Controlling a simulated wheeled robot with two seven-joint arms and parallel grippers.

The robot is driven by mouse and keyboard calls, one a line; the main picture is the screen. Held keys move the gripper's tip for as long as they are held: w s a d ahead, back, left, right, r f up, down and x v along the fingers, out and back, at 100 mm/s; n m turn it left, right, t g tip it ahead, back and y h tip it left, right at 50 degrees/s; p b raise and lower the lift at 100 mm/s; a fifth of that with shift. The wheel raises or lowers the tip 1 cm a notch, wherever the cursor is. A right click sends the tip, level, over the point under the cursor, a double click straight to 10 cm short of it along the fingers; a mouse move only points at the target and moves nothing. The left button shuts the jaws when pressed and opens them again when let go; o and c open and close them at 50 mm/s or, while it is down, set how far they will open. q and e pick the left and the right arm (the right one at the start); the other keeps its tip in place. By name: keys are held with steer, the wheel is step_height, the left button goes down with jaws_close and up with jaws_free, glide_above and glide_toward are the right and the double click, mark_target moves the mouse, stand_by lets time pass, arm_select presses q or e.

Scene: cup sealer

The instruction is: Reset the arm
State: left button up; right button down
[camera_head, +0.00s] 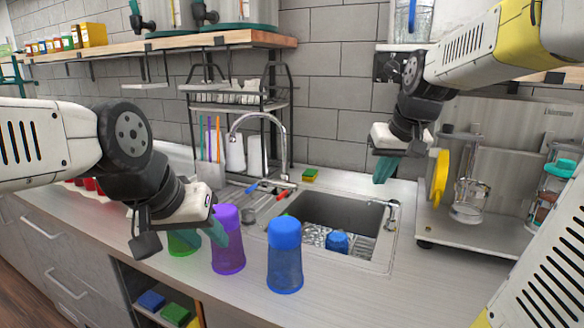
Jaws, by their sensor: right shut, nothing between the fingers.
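My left gripper (215,232) hangs low over the counter at the left. A green cup (184,243) stands partly hidden behind this gripper. A blue cup (285,262) stands upright to the right of the purple one. My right gripper (385,169) is shut and empty, held in the air above the back right of the sink, pointing down, left of the sealing machine (470,231).
The sink (345,214) holds another blue cup (337,242). A faucet (283,150) and drying rack (240,97) stand behind. A wooden shelf (160,43) hangs at the upper left. A yellow-green sponge (310,175) lies behind the sink. The front right counter is clear.

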steer(key=s+a+f, duration=0.2)
steer(key=s+a, duration=0.1)
steer(key=s, duration=0.5)
steer(key=s+a+f+y, duration=0.1)
steer(key=s+a+f, duration=0.1)
steer(key=s, duration=0.6)
steer(key=shift+s+a+f+t, duration=0.3)
steer(key=shift+a+f+t, duration=0.1)
steer(key=shift+a, duration=0.3)
steer(key=shift+a+r, duration=0.1)
